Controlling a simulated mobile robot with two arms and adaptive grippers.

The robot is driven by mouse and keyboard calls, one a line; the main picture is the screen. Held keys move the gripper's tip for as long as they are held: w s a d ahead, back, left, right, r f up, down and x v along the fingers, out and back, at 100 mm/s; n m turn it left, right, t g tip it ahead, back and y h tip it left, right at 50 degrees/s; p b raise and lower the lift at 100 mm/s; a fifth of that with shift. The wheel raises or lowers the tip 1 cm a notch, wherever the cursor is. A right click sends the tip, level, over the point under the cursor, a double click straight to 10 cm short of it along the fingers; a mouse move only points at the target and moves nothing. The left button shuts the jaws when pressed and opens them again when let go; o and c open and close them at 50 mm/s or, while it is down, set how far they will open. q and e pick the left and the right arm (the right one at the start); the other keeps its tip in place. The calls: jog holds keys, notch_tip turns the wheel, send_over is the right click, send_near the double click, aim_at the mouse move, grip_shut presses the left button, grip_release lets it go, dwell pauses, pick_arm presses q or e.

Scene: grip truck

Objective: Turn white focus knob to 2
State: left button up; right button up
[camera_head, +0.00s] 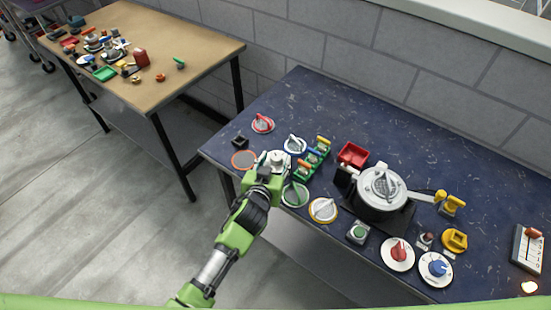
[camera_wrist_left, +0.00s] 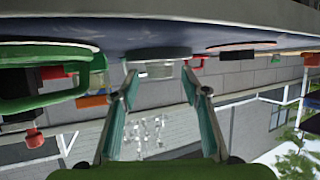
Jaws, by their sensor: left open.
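A white knob (camera_head: 280,157) sits on the blue table, partly hidden by my left gripper (camera_head: 270,166). In the left wrist view, which is upside down, my left gripper (camera_wrist_left: 159,84) is open. Its two fingertips stand on either side of a pale knob (camera_wrist_left: 157,70) under a round plate. I cannot tell whether the fingers touch it. Another white pointer knob (camera_head: 295,143) stands just right of and behind my gripper. Any numbers on the dials are too small to read. My right gripper is out of view.
A red knob (camera_head: 263,123), colored blocks (camera_head: 312,158) and a pot (camera_head: 381,190) are nearby.

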pick_arm(q)
jog(key=shift+w+f, duration=0.2)
jog(key=shift+w, duration=0.25)
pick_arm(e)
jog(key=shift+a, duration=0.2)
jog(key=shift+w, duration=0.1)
pick_arm(q)
jog(key=c, duration=1.1)
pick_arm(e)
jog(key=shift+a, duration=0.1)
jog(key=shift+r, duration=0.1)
